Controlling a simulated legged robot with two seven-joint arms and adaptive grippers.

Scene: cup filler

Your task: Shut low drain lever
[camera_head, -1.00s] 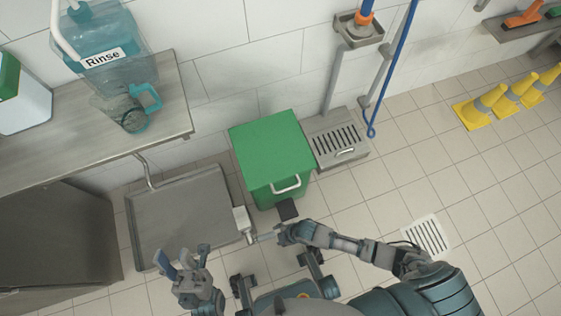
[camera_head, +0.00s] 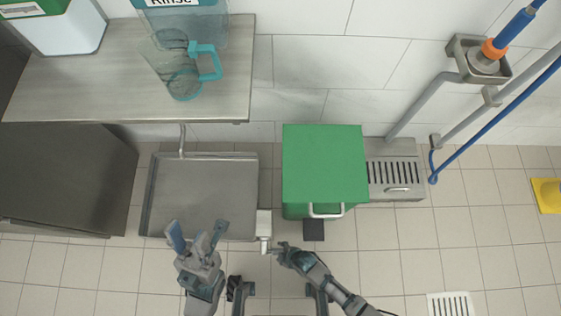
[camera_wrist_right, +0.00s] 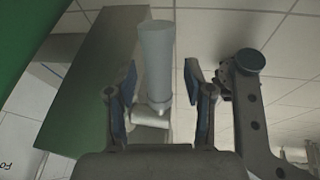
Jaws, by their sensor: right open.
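The low drain lever (camera_head: 265,247) is a pale, short handle at the front end of a white block (camera_head: 263,222) beside the floor tray's right edge. My right gripper (camera_head: 276,248) is close to the lever, just right of it in the head view. In the right wrist view the lever shows as a light grey cylinder (camera_wrist_right: 157,48), and my right gripper (camera_wrist_right: 160,72) is open with its blue-padded fingers on either side of it. Contact cannot be told. My left gripper (camera_head: 197,234) is open and empty above the tray's front edge.
The grey floor tray (camera_head: 205,200) lies left of the lever. A green bin (camera_head: 323,165) with a white handle stands to the right. A metal table (camera_head: 90,92) with a clear jug (camera_head: 180,78) is at the back left. A floor drain (camera_head: 450,304) lies front right.

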